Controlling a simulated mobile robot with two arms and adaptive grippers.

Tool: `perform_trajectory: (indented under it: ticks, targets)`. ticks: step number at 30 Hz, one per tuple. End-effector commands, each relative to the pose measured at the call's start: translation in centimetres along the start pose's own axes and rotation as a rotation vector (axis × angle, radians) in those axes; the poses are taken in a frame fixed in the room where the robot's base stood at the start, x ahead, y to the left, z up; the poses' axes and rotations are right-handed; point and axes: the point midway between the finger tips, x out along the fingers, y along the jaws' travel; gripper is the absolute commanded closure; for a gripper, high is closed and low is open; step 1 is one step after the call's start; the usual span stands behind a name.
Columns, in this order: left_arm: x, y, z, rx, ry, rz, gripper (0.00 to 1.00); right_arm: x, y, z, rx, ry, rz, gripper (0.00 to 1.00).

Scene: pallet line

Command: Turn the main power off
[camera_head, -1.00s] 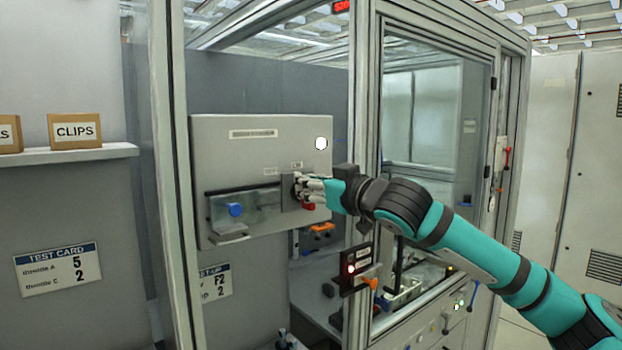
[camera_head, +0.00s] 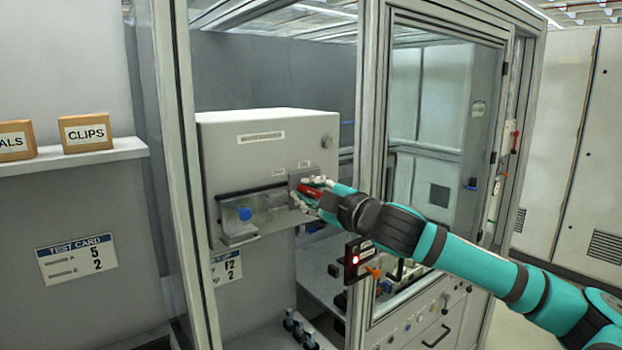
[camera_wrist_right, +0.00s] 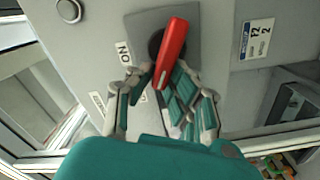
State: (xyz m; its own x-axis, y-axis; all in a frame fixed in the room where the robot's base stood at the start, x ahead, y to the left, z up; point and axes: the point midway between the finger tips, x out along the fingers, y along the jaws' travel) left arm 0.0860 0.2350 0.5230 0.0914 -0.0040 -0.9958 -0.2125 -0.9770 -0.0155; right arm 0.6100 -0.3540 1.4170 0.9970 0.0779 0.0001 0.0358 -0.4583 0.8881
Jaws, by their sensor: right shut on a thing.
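The power switch is a red handle (camera_head: 310,191) on a square grey plate (camera_head: 294,181), on the front of a grey box (camera_head: 272,143). In the wrist view the red handle (camera_wrist_right: 172,52) stands over a dark round hub, beside a label (camera_wrist_right: 124,53) that seems to read ON. My right gripper (camera_head: 313,193) is shut on the red handle, its fingers around it in the wrist view (camera_wrist_right: 165,95). A round lamp (camera_head: 326,142) at the box's upper right looks grey and unlit. My left gripper is not in view.
A clear-covered recess with a blue knob (camera_head: 245,213) is left of the switch. The cabinet's metal post (camera_head: 368,120) stands close to my right wrist. A black box with a red light (camera_head: 354,261) is below my arm. A shelf (camera_head: 80,157) holds cartons at left.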

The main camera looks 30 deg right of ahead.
Motion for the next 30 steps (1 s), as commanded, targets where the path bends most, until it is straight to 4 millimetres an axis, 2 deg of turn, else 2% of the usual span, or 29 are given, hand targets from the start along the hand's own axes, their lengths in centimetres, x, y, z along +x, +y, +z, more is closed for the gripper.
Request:
perform_trajectory:
  ticks: [3,15,30]
  targets:
    - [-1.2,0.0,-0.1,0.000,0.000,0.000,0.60,0.0,-0.1,-0.1,-0.105,0.000,-0.003,1.00]
    - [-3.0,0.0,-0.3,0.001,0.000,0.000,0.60,0.0,-0.9,0.1,-0.387,0.000,-0.002,1.00]
    - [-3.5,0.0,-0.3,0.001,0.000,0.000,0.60,0.0,-1.3,0.3,-0.496,0.000,-0.001,1.00]
